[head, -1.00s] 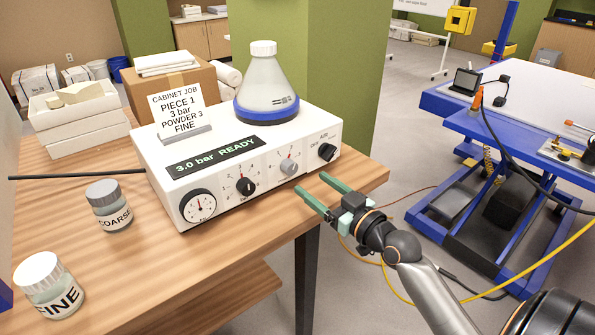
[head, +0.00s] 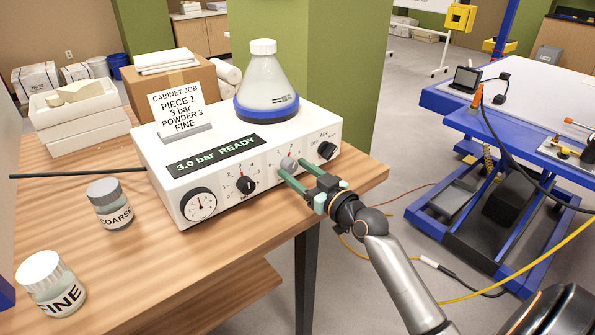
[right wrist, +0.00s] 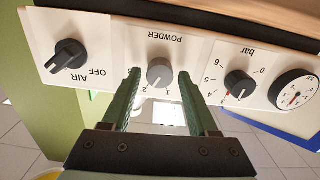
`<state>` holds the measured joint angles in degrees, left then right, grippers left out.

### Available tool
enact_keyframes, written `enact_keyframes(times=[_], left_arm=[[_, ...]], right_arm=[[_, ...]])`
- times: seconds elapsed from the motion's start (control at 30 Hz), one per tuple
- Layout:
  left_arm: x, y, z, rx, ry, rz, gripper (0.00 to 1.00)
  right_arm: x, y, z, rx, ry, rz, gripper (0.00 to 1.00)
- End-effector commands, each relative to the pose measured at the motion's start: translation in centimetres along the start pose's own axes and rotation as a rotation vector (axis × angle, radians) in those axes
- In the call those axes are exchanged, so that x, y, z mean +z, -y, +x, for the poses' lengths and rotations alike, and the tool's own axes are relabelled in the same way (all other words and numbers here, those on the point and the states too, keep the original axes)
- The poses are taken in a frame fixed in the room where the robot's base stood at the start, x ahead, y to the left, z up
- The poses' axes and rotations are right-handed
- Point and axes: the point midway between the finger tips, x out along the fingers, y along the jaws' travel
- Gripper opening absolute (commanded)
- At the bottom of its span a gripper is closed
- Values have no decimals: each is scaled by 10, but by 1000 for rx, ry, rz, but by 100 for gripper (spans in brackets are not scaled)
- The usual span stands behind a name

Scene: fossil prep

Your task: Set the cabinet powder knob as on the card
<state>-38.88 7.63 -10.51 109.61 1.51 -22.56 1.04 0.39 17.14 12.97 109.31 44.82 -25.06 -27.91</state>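The powder knob (head: 288,163) is a grey round knob on the front of the white cabinet control box (head: 237,197). It also shows in the right wrist view (right wrist: 160,72), upside down, with the digits 1 and 2 readable beside it. Its exact setting is hard to tell. My right gripper (head: 292,170) is open, with its green fingers reaching toward the box on either side of the knob; contact is not visible. My left gripper is out of view.
The bar knob (head: 245,184) and pressure gauge (head: 199,205) are left of the powder knob; the AIR knob (head: 327,150) is right. The display (head: 214,157) reads 3.0 bar READY. A powder flask (head: 265,85) stands on top. COARSE (head: 110,204) and FINE (head: 50,284) jars stand left.

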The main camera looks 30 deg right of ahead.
Motion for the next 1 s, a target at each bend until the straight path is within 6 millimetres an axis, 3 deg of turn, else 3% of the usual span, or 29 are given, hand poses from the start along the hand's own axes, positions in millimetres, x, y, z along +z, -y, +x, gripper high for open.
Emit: enact_keyframes(times=[0.07, 0.5, 1.0], left_arm=[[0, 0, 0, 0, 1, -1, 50], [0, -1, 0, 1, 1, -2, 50], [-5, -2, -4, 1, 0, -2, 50]], right_arm=[[0, 0, 0, 0, 0, 0, 50], [0, 0, 0, 0, 0, 0, 0], [-1, -1, 0, 0, 1, 70, 0]])
